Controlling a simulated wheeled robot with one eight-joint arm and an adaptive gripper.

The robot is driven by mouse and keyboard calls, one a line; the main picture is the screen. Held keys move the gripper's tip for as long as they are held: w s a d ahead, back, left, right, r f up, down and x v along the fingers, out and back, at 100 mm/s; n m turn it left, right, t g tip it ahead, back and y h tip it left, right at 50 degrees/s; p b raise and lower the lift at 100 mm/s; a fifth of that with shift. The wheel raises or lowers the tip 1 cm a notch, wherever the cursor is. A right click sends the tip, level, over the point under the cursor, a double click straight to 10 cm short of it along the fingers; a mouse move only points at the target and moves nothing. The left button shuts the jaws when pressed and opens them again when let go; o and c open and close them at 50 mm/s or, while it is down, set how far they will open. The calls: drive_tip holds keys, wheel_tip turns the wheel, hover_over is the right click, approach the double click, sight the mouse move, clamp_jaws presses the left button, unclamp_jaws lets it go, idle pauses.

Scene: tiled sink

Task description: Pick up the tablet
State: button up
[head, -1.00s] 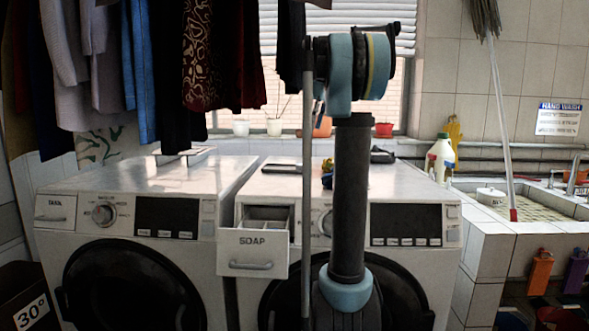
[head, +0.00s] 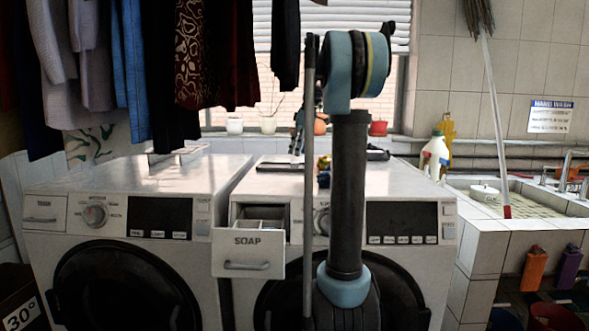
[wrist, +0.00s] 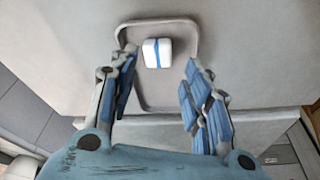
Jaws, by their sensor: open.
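The tablet (wrist: 149,54) is a small white block with a blue band across its middle. It lies on a shallow grey tray (wrist: 158,101) in the wrist view, towards the tray's far end. My gripper (wrist: 161,58) is open and empty, with its blue-padded fingers spread left and right of the tablet in the picture. I see no contact, and the height left between them is hard to judge. In the head view my gripper (head: 297,150) is over the right washing machine's top, beside my arm. I cannot make out the tablet there.
The right washing machine (head: 405,190) has its soap drawer (head: 248,252) pulled out. The left washing machine (head: 60,185) stands beside it. A white bottle (head: 436,155) stands near the back right, by the tiled sink (head: 530,200). Clothes (head: 165,75) hang above the left machine.

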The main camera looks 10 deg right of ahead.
drive_tip(key=shift+x, duration=2.6)
drive_tip(key=shift+w, duration=0.15)
drive_tip(key=shift+c, duration=0.3)
drive_tip(key=c, duration=0.7)
